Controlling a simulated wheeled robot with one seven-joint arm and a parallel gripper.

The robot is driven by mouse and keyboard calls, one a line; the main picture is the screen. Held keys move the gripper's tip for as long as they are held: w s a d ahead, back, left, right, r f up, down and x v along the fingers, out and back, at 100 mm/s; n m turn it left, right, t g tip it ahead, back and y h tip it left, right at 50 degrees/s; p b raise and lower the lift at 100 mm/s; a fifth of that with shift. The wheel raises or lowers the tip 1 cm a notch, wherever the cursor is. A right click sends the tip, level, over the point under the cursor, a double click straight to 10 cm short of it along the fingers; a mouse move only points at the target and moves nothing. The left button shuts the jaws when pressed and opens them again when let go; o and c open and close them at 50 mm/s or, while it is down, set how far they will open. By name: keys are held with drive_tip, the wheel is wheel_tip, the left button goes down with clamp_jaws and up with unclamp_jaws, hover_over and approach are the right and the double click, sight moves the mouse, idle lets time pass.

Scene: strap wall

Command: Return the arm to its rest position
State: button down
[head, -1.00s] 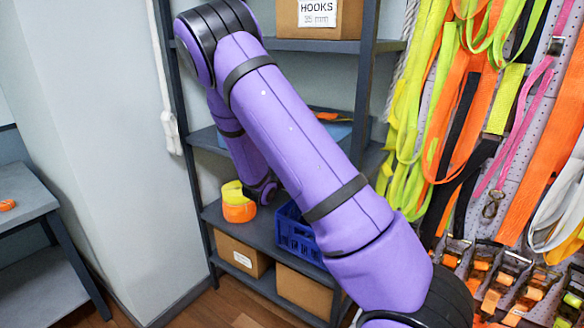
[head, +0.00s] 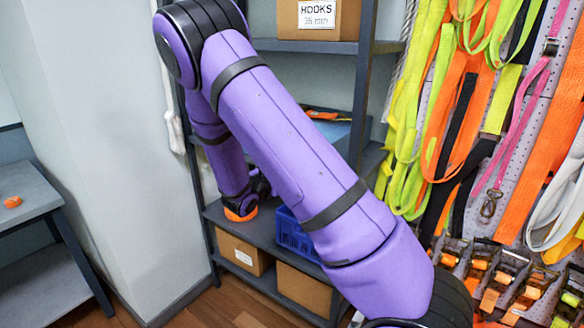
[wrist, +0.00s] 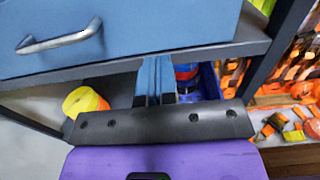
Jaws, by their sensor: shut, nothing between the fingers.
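My gripper (wrist: 155,88) shows in the wrist view, with its two fingers together and nothing between them. It points toward the shelf rack, just below a blue drawer front (wrist: 120,28) with a metal handle. In the head view my purple arm is raised and bent, its forearm hanging down in front of the shelves. The gripper itself is hidden behind the arm there.
A yellow and orange roll (wrist: 85,102) sits on a shelf; its orange part (head: 241,213) shows below my wrist. A blue crate (head: 293,236) stands beside it. Cardboard boxes (head: 243,254) are below. Straps (head: 470,100) hang at right. A grey table (head: 30,195) stands left.

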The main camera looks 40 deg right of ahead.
drive_tip(key=v, duration=0.6)
drive_tip(key=shift+s+a, duration=0.1)
drive_tip(key=s+r+m+g+y, duration=0.7)
drive_tip(key=s+r+m, duration=0.4)
drive_tip(key=s+m, duration=0.3)
drive_tip(key=s+a+r+m+t+y, duration=0.3)
drive_tip(key=s+a+r+y, duration=0.2)
drive_tip(key=s, duration=0.3)
drive_tip(key=s+a+r+m+t+y, duration=0.3)
drive_tip(key=s+a+r+m+y, duration=0.1)
drive_tip(key=s, duration=0.4)
wheel_tip(320, 180, up, 2)
drive_tip(key=shift+s+a+m+t+y, duration=0.3)
drive_tip(key=shift+s+a+y, duration=0.1)
drive_tip(key=shift+a+y, duration=0.25)
